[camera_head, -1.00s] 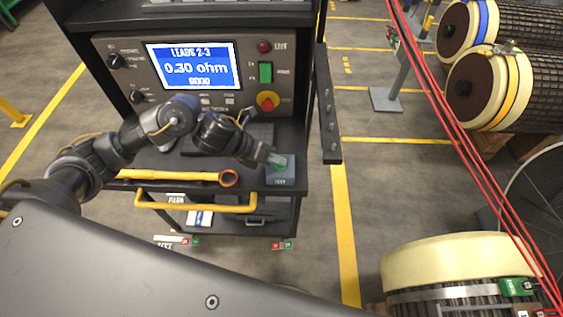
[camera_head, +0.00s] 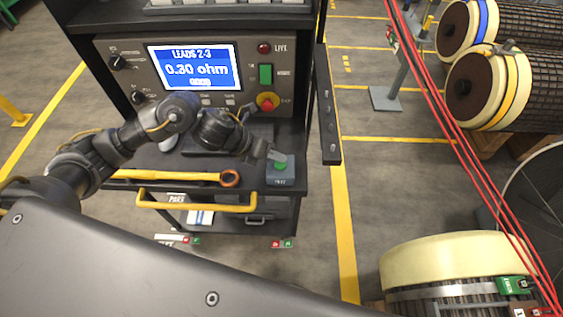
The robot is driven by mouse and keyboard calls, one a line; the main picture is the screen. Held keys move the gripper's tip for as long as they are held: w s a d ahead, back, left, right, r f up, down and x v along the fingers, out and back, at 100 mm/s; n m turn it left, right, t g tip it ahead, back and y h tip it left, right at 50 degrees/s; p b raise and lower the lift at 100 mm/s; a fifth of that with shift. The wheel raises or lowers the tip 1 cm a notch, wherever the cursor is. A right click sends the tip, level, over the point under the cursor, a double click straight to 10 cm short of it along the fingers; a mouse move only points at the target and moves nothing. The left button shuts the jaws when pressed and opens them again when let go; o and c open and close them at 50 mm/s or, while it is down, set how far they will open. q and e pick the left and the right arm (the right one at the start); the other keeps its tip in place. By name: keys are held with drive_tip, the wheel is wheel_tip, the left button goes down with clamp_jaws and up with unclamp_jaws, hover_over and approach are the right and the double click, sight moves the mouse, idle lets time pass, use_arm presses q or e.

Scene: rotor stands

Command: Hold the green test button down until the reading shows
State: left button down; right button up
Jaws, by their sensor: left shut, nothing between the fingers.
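The green test button (camera_head: 281,166) sits on top of a small grey box (camera_head: 281,177) at the right front of the cart's shelf. My left gripper (camera_head: 275,158) is shut and empty, its tip at the button's upper-left edge. Whether it presses the button or only touches it, I cannot tell. The tester's screen (camera_head: 193,67) is lit blue and reads "LEADS 2-3", "0.30 ohm", with a small word below that looks like "GOOD". My right gripper is not in view.
The tester panel (camera_head: 120,86) has a green switch (camera_head: 265,74), a red and yellow knob (camera_head: 267,102) and a red lamp (camera_head: 264,48). A yellow-handled tool (camera_head: 180,175) lies left of the button box. Red cables (camera_head: 452,120) hang at right, near the rotors (camera_head: 490,90).

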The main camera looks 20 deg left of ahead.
sight(277, 165)
use_arm(q)
drive_tip(key=shift+r+p, duration=1.95)
drive_tip(key=shift+r, duration=0.6)
